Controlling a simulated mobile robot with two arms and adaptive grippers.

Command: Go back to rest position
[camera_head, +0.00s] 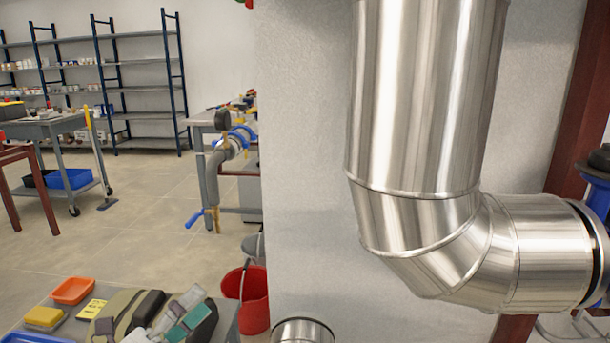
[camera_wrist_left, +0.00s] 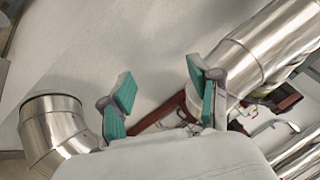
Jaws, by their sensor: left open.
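A large shiny metal pipe (camera_head: 430,95) with an elbow fills the right of the head view, well to the right of the gripper. In the wrist view a pipe (camera_wrist_left: 262,50) lies behind the right finger, and a shorter pipe elbow (camera_wrist_left: 55,128) shows at the left. Whether the fingers touch anything cannot be told. My right gripper is not in view.
A red bucket (camera_head: 254,312) stands just right of my left gripper, beside the white wall (camera_head: 305,160). An orange tray (camera_head: 73,290) and a yellow sponge-like block (camera_head: 43,318) lie at lower left. Shelves (camera_head: 140,87) and a cart (camera_head: 60,130) stand farther back, with open floor between.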

